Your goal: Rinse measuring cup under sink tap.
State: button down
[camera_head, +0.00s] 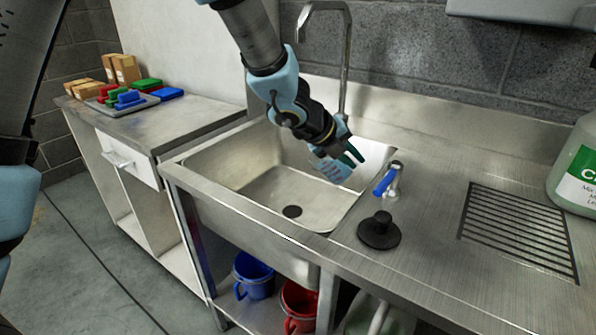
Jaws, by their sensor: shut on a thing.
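My gripper (346,150) is over the right side of the sink basin (262,186). The cup hangs tilted inside the basin area, partly hidden by the fingers. The tap (347,62) is a tall metal spout at the back of the sink. Its pipe rises behind my gripper, and its outlet points down to the left of the pipe, beside my arm. No water stream shows. A blue-handled lever (385,182) stands on the right rim of the sink.
A black plunger-like stopper (379,231) stands on the right counter, near a slatted drain grate (516,228) and a large jug (576,170). Colored pads (130,98) and boxes (122,70) lie on the left counter. Blue (253,275) and red (299,305) buckets sit below.

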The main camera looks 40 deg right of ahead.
jog(key=shift+w+a+r+n+g+h+b, duration=0.25)
jog(key=shift+r+g+h+b, duration=0.2)
jog(key=shift+r+h, duration=0.15)
jog(key=shift+w+a+r+n+g+h+b, duration=0.15)
jog(key=shift+w+a+r+g+h+b, duration=0.15)
jog(key=shift+r+g+h, duration=0.2)
jog(key=shift+w+a+r+n+g+h+b, duration=0.25)
jog(key=shift+r+g+h+b, duration=0.2)
jog(key=shift+r, duration=0.2)
dwell(1.2)
jog(key=shift+w+a+r+h+b, duration=0.35)
jog(key=shift+h+b, duration=0.2)
jog(key=shift+b, duration=0.25)
jog(key=shift+w+a+r+n+g+h+b, duration=0.45)
jog(key=shift+w+a+r+g+h+b, duration=0.3)
jog(key=shift+b, duration=0.55)
dwell(0.6)
jog(key=shift+w+a+r+n+g+h+b, duration=0.15)
jog(key=shift+w+a+r+n+h+b, duration=0.2)
jog(key=shift+b, duration=0.3)
jog(key=shift+w+a+n+g+h+b, duration=0.15)
jog(key=shift+w+h+b, duration=0.2)
jog(key=shift+b, duration=0.3)
